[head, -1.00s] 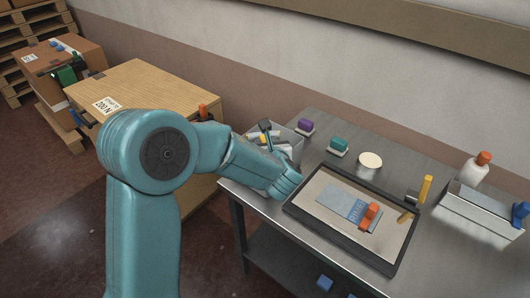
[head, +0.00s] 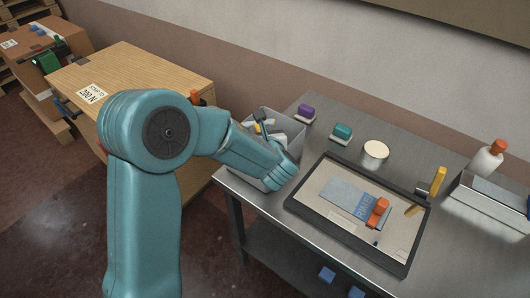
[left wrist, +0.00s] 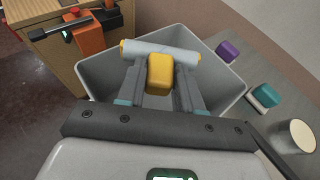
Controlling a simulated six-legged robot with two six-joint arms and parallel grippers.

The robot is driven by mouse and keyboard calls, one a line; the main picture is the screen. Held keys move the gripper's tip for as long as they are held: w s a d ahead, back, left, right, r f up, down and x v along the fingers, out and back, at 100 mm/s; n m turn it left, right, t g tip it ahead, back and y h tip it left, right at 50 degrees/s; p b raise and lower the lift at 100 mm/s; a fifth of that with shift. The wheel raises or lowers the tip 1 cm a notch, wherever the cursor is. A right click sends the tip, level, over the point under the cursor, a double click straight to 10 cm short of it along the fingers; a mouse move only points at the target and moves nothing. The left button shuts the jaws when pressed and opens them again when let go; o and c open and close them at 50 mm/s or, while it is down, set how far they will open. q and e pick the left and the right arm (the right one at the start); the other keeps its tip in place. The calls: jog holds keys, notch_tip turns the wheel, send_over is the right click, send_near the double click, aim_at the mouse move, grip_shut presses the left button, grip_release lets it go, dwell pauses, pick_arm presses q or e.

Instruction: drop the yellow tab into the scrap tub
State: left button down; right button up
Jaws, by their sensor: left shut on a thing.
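The yellow tab (left wrist: 160,74) is between the fingers of my left gripper (left wrist: 160,88) in the left wrist view, and the gripper is shut on it. The grey scrap tub (left wrist: 226,58) opens beneath and around the fingers there. The tub (head: 290,125) stands at the left end of the metal table in the head view. My left forearm and wrist cover its near side and hide most of the gripper and tab. A pale cylinder (left wrist: 165,52) with yellow ends shows just beyond the fingertips; I cannot tell whether it touches the tab. My right gripper is out of view.
A framed mat (head: 322,174) with a grey-blue pack and orange-handled tool lies right of the tub. Purple (head: 306,109) and teal (head: 343,131) blocks and a cream round pot (head: 375,152) stand behind.

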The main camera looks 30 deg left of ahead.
pick_arm(q)
jog(key=shift+d+f, duration=0.1)
jog(key=shift+f, duration=0.6)
jog(key=shift+s+r, duration=0.1)
jog(key=shift+s, duration=0.05)
jog(key=c, duration=0.7)
grip_release()
jog(key=shift+w, duration=0.2)
jog(key=shift+o, duration=0.2)
jog(key=shift+s, duration=0.1)
jog(key=shift+s, duration=0.1)
jog(key=b+v, duration=0.1)
jog(key=v, duration=1.5)
jog(key=shift+d, duration=0.1)
